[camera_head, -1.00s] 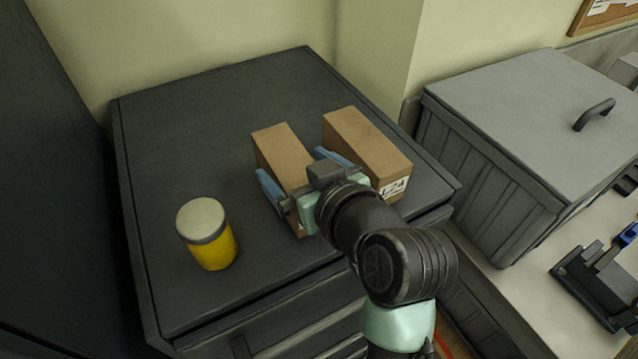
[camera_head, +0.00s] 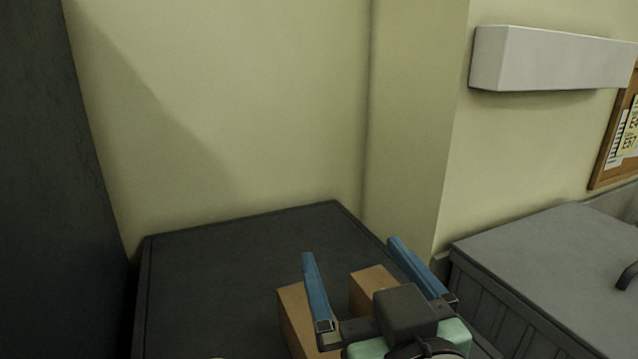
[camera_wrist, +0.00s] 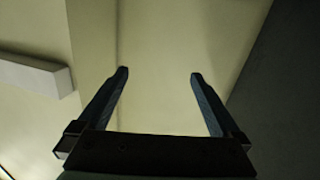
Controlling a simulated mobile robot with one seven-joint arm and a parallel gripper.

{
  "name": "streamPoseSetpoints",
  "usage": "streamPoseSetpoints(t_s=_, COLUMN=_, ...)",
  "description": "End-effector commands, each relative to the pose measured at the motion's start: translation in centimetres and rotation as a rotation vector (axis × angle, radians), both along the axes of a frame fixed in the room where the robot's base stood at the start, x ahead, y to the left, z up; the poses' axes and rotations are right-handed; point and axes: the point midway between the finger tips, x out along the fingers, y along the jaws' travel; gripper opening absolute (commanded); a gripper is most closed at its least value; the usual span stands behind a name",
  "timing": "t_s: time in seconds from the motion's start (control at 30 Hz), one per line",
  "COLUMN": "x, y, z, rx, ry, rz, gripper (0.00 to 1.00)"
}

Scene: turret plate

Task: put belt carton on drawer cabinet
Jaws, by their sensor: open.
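Two brown cartons stand on the dark drawer cabinet (camera_head: 215,275): a left carton (camera_head: 294,310) and a right carton (camera_head: 372,281). Both are partly hidden behind my gripper, and no label shows now, so I cannot tell which is the belt carton. My gripper (camera_head: 350,248) is open and empty, raised above the cartons, its blue fingers pointing up and toward the wall. In the wrist view, the spread fingers (camera_wrist: 159,74) have only wall between them.
A pale wall (camera_head: 270,110) rises behind the cabinet. A white wall box (camera_head: 550,60) hangs at upper right. A grey lidded bin (camera_head: 550,255) stands right of the cabinet. A dark upright panel (camera_head: 45,190) borders the left. The cabinet's back left is clear.

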Motion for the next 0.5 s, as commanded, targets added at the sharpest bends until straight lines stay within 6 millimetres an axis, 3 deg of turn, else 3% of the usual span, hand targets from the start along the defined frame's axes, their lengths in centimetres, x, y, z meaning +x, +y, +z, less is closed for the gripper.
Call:
streamPoseSetpoints(t_s=0.03, x=0.4, y=1.0, z=4.0, rx=0.012, ry=-0.128, rz=-0.029, gripper=1.0)
streamPoseSetpoints(t_s=0.1, x=0.2, y=1.7, z=9.0, rx=0.04, ry=-0.301, rz=-0.074, gripper=1.0)
streamPoseSetpoints(t_s=0.23, x=-2.3, y=3.1, z=16.8, rx=0.093, ry=-0.59, rz=-0.123, gripper=1.0)
streamPoseSetpoints(t_s=0.33, x=-4.5, y=3.9, z=20.6, rx=0.122, ry=-0.746, rz=-0.138, gripper=1.0)
streamPoseSetpoints(t_s=0.5, x=-6.4, y=4.4, z=22.9, rx=0.141, ry=-0.857, rz=-0.148, gripper=1.0)
